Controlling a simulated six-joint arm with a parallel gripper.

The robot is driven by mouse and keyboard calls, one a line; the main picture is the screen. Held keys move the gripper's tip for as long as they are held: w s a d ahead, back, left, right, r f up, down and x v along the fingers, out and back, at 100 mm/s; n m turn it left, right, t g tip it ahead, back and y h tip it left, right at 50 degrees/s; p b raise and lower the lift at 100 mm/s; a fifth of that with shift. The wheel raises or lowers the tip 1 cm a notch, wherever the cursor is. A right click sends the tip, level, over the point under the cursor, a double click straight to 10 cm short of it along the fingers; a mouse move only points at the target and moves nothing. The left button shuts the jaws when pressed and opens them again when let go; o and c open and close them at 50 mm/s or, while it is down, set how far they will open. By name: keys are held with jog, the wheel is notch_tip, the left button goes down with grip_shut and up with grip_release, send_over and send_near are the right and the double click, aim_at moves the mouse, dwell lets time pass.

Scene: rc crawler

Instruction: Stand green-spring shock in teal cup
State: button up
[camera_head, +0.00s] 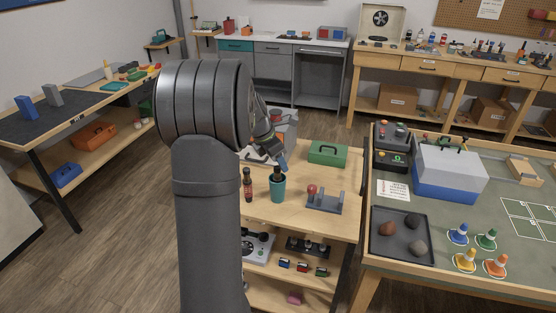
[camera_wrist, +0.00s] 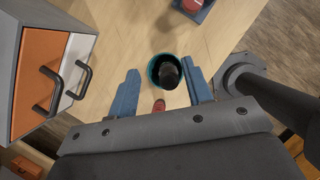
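The teal cup (camera_head: 278,190) stands upright on the wooden cart top. A dark, narrow-topped object (camera_head: 277,174) stands in it, poking above the rim; no green spring shows on it, so I cannot tell if it is the shock. In the wrist view the cup (camera_wrist: 152,70) shows from above with the black end (camera_wrist: 169,76) inside its rim. My gripper (camera_wrist: 164,88) is open, its two blue fingers spread on either side of the cup's near edge with nothing gripped. In the head view my gripper (camera_head: 283,161) is just above the cup, partly hidden by my arm.
A green toolbox (camera_head: 327,153) is behind. A drawer cabinet (camera_wrist: 45,65) stands left in the wrist view.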

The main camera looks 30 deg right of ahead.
jog(key=v, duration=1.7)
jog(key=shift+r, duration=0.25)
jog(key=shift+f, duration=0.15)
jog(key=x, duration=1.7)
jog(key=shift+f, duration=0.15)
jog(key=shift+r, duration=0.45)
